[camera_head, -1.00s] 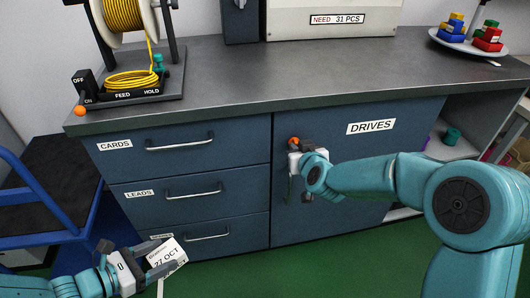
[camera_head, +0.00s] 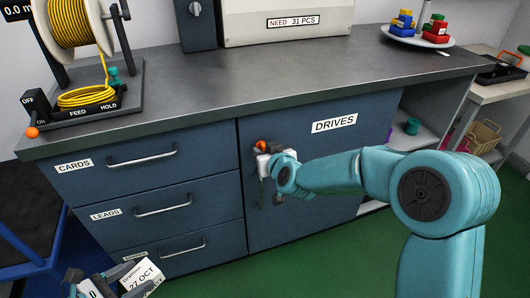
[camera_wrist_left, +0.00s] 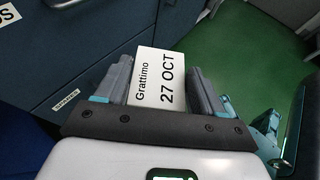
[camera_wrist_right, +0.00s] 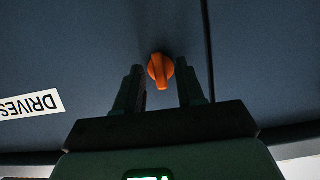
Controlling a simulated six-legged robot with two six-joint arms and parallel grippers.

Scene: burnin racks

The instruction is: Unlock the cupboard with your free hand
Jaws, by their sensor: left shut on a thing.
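The cupboard door (camera_head: 310,190), labelled DRIVES, is closed. Its orange lock knob (camera_head: 261,146) is at the door's upper left, partly hidden by my right gripper (camera_head: 262,158). In the right wrist view the orange knob (camera_wrist_right: 160,68) sits between and just ahead of the fingertips of my right gripper (camera_wrist_right: 159,80). Those fingers stand apart, with a gap to the knob on both sides. My left gripper (camera_wrist_left: 160,90) is shut on a white card (camera_wrist_left: 157,80) reading "Grattimo 27 OCT". The card also shows at the bottom left of the head view (camera_head: 142,276).
Drawers labelled CARDS (camera_head: 140,165) and LEADS (camera_head: 150,212) are closed, left of the door. The worktop (camera_head: 270,85) above holds a yellow cable reel (camera_head: 75,25) and a plate of coloured blocks (camera_head: 418,36). Open shelves are at the right. Green floor is clear in front.

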